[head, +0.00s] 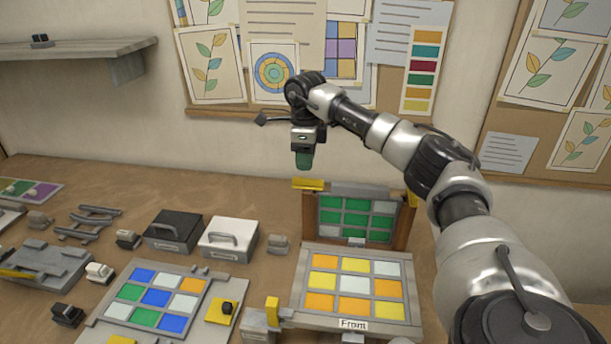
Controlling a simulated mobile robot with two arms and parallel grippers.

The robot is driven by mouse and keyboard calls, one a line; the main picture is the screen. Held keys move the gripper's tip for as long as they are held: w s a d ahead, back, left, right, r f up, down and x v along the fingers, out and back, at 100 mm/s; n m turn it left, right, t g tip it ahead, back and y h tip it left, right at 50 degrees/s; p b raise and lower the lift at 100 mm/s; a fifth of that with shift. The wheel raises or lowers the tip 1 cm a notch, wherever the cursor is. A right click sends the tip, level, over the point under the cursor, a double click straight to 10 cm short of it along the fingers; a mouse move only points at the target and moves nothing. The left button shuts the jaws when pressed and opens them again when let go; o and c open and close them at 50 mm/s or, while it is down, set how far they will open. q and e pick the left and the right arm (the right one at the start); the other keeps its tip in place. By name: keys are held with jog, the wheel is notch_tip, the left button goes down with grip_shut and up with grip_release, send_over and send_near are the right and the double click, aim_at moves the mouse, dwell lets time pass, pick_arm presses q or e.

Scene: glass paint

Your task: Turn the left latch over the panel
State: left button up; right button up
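A panel of green and pale tiles (330,218) stands upright in a brown wooden frame (309,222) near the back of the bench. The left latch (308,184) is a yellow bar lying roughly level across the top of the left post. A second yellow latch (412,198) shows at the right post, partly hidden. My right gripper (304,158) points down above and apart from the left latch. Green shows at its tip; I cannot tell whether this is its fingers or a held thing. My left gripper is out of view.
To the left are a blue and green tile board (157,298), a white case (229,238) and a black case (173,232). A shelf (80,50) juts out at upper left.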

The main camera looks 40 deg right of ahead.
aim_at(306, 179)
jog(key=shift+r+b, duration=0.4)
jog(key=shift+r, duration=2.35)
